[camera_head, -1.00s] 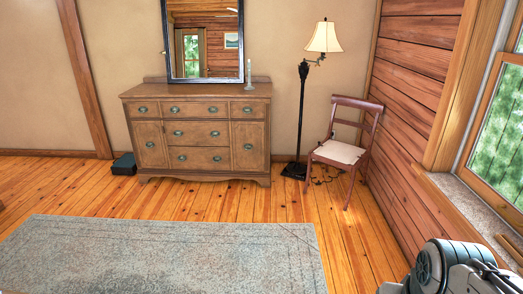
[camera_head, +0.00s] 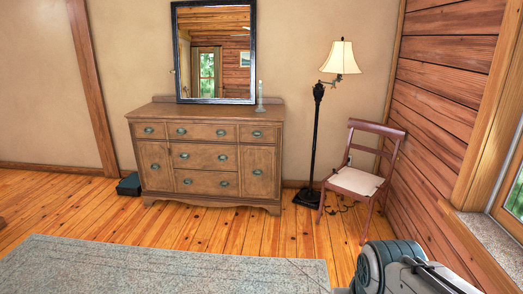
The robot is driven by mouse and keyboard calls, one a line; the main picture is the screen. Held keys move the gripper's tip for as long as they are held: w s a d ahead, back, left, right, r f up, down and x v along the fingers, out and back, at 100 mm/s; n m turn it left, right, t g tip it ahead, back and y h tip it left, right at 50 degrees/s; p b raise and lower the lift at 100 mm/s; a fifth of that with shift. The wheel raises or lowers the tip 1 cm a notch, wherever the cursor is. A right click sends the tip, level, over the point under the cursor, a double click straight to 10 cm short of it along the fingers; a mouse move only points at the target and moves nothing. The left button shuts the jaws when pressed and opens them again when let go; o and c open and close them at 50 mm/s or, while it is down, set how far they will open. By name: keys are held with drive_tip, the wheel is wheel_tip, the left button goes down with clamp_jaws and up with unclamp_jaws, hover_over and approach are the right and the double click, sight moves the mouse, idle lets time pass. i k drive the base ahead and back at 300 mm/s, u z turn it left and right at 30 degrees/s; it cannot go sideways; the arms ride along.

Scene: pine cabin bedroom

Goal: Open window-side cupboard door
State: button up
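A wooden dresser (camera_head: 205,207) stands against the back wall. It has several drawers with green pulls in the middle and along the top. A cupboard door sits at each lower side. The right one, the window-side cupboard door (camera_head: 258,180), looks shut and has a small green pull (camera_head: 257,172). The left cupboard door (camera_head: 155,176) also looks shut. Part of my arm shows at the bottom right, well in front of the dresser and apart from it. My gripper is not in view.
A floor lamp (camera_head: 317,130) and a wooden chair (camera_head: 358,182) stand right of the dresser. A mirror (camera_head: 214,95) and a candlestick (camera_head: 260,98) are on top. A dark box (camera_head: 129,184) sits at its left. A rug (camera_head: 150,266) covers the near floor; bare boards lie between.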

sight(257, 162)
drive_tip(key=u, duration=0.6)
drive_tip(key=i, duration=1.7)
drive_tip(key=u, duration=0.35)
drive_tip(key=i, duration=1.85)
drive_tip(key=z, duration=0.65)
drive_tip(key=i, duration=1.35)
drive_tip(key=z, duration=0.5)
